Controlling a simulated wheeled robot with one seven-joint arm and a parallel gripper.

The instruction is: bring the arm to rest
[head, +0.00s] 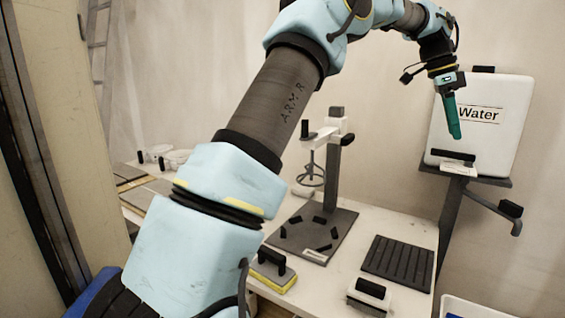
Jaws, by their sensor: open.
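My arm crosses the picture from the lower left to the upper right, its links light blue and grey. My gripper (452,117) is at the upper right, in front of the white water container, with its green fingers pointing down. It shows side-on, so the gap between the fingers is hard to see. Nothing shows held in it. It is in the air, above the level of the white table (400,297).
The water container (500,138) stands on a dark stand with a tap arm (490,203). On the table are a mixer stand (333,160) on a dark base, a yellow sponge float (274,277), a black-handled block (368,297) and a ribbed dark mat (398,262). A ladder (98,40) leans behind.

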